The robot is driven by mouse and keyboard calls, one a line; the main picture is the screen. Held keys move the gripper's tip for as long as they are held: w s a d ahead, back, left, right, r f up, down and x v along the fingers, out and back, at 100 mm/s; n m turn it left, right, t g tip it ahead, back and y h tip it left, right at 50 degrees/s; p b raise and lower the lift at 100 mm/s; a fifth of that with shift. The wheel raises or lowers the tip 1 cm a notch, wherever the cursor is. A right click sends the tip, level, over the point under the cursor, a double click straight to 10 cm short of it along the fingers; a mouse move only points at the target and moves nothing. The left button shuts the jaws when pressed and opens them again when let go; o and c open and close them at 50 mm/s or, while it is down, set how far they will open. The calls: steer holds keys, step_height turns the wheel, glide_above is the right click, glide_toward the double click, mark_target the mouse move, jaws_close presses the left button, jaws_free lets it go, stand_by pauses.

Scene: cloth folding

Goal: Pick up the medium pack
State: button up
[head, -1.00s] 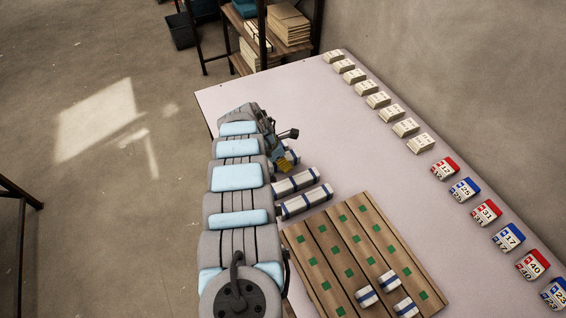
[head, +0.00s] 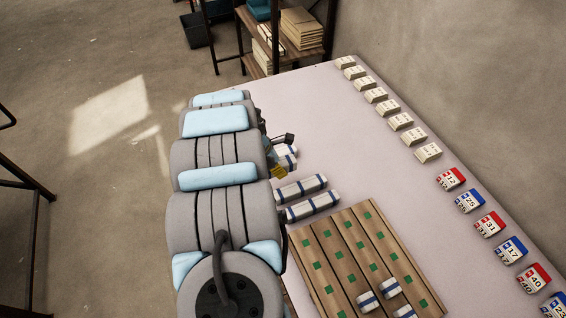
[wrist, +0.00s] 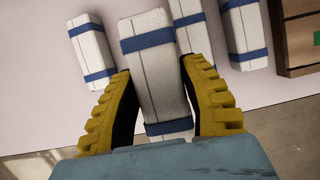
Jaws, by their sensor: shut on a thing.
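My gripper (wrist: 162,105) is shut on a white pack (wrist: 152,72) with two blue bands. The pack stands lengthwise between the yellow fingers in the wrist view and looks larger and nearer than its neighbours, partly covering the one to its right. Similar banded packs lie at its left (wrist: 91,48) and right (wrist: 195,30), with another farther right (wrist: 242,38). In the head view my gripper (head: 279,172) is at the table's left side, partly hidden by my arm. Two longer packs (head: 301,188) lie just below it there.
A slatted wooden tray (head: 350,248) with green squares and a few small packs stands at the front of the table. Calendar-like blocks (head: 489,223) and plain pale blocks (head: 388,107) line the right edge. The middle of the table (head: 345,150) is clear. Shelves stand behind.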

steer(key=shift+s+a+r, duration=0.4)
steer(key=shift+a+r, duration=0.05)
steer(key=shift+r, duration=0.05)
steer(key=shift+s+a+r+p, duration=0.15)
steer(key=shift+s+r+p, duration=0.05)
steer(key=shift+s+p, duration=0.3)
steer(key=shift+s+a+r+p, duration=0.45)
steer(key=shift+s+p, duration=0.1)
steer(key=shift+p, duration=0.35)
steer(key=shift+s+a+r+p, duration=0.25)
steer(key=shift+s+a+p, duration=0.25)
steer(key=shift+s+p, duration=0.25)
steer(key=shift+s+a+r+p, duration=0.2)
steer(key=shift+s+a+p, duration=0.35)
steer(key=shift+p, duration=0.2)
